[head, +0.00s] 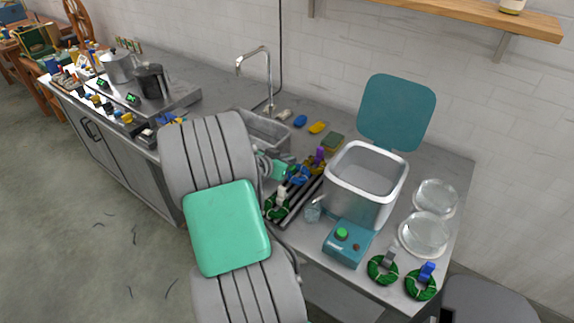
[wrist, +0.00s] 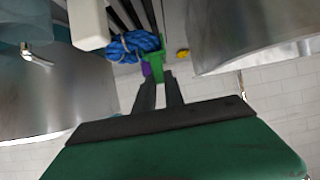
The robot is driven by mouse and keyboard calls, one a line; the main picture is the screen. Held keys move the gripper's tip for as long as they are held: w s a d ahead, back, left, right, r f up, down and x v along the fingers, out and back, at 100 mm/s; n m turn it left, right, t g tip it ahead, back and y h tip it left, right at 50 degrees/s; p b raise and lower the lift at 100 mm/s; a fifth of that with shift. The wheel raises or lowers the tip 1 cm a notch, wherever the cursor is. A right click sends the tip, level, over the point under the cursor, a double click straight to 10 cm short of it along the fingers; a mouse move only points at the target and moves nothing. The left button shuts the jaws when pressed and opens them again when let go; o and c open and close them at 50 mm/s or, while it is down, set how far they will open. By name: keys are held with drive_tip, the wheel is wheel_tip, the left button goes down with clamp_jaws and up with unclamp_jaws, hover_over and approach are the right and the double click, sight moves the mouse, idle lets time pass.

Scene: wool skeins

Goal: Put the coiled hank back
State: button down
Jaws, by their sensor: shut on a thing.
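My gripper (wrist: 160,78) is shut on a green tab (wrist: 155,64) at its fingertips in the wrist view. A blue coiled hank (wrist: 130,45) lies against this tab; the tab appears to belong to it. A small purple piece (wrist: 146,69) shows beside the fingertips. In the head view the blue coiled hank (head: 298,175) is over the dark-barred rack (head: 295,208), by a purple piece (head: 320,154). A green hank with a white tab (head: 277,207) is at the rack's near end. My arm hides part of this area, and I cannot tell whether the blue hank touches the rack.
A white-rimmed teal machine (head: 361,205) with its lid up stands right of the rack. A glass (head: 312,210) stands between them. Two green hanks (head: 382,270) (head: 420,283) and two clear dishes (head: 424,234) (head: 436,197) are farther right. A sink (head: 262,130) lies behind the arm.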

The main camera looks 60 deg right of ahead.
sight(298, 169)
wheel_tip(298, 169, down, 3)
drive_tip(key=shift+r+p, duration=0.1)
drive_tip(key=shift+p, duration=0.25)
drive_tip(key=shift+f+b, duration=0.3)
drive_tip(key=c, duration=1.4)
unclamp_jaws()
drive_tip(key=shift+c, duration=0.2)
